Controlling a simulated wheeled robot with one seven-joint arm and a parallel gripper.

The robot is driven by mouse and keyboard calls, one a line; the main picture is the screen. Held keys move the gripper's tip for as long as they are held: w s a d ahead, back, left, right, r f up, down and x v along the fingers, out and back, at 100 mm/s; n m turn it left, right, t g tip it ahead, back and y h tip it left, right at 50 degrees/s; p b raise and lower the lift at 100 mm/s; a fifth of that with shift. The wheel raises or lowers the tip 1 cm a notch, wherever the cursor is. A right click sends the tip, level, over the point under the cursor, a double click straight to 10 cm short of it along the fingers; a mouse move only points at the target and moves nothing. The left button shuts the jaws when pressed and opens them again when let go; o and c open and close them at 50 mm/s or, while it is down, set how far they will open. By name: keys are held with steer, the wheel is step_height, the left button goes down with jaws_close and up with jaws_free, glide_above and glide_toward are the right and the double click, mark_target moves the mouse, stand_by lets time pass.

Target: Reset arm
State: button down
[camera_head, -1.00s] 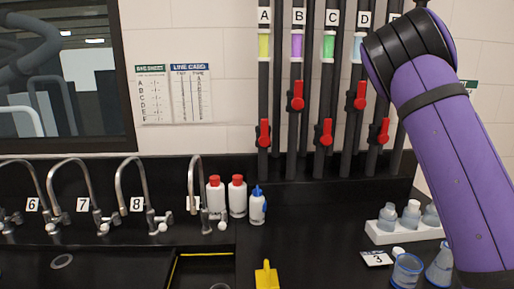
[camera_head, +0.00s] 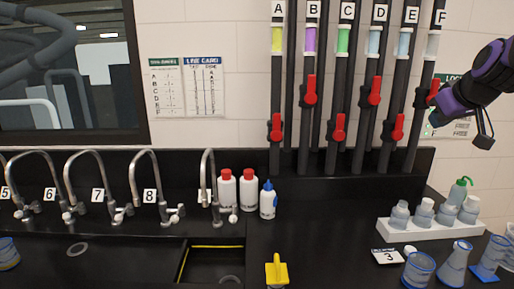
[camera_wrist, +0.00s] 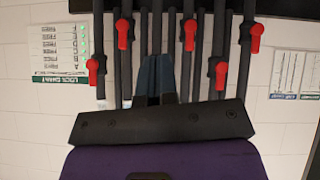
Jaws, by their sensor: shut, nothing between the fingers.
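My gripper (camera_wrist: 160,62) is shut and empty in the wrist view, its two blue-grey fingers together in front of the dark pipes. My purple and black arm (camera_head: 480,85) shows at the upper right of the head view, in front of the wall near pipe F. The fingers cannot be made out there. The pipes, labelled A to F, carry coloured bands and red valve handles, such as the one on A (camera_head: 276,127) and the one on D (camera_head: 374,91). In the wrist view, red handles (camera_wrist: 219,72) stand on both sides of the fingers, apart from them.
A white rack (camera_head: 430,229) of bottles stands on the black counter at right, with blue-rimmed beakers (camera_head: 419,270) in front. Two red-capped bottles (camera_head: 248,190) and a blue-capped bottle (camera_head: 268,201) stand beside the sink (camera_head: 212,247). Curved faucets line the left. A yellow object (camera_head: 277,271) lies front centre.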

steer(key=s+a+f+g, duration=0.1)
steer(key=s+a, duration=0.3)
steer(key=s, duration=0.5)
steer(key=s+a+f+m+g, duration=0.1)
steer(key=s+a+f, duration=0.2)
steer(key=s, duration=0.6)
steer(key=s+a+f+m+g, duration=0.1)
steer(key=s+a+g, duration=0.1)
steer(key=s+a, duration=0.3)
steer(key=s, duration=0.3)
steer(key=shift+s+f, duration=0.4)
steer(key=shift+w, duration=0.1)
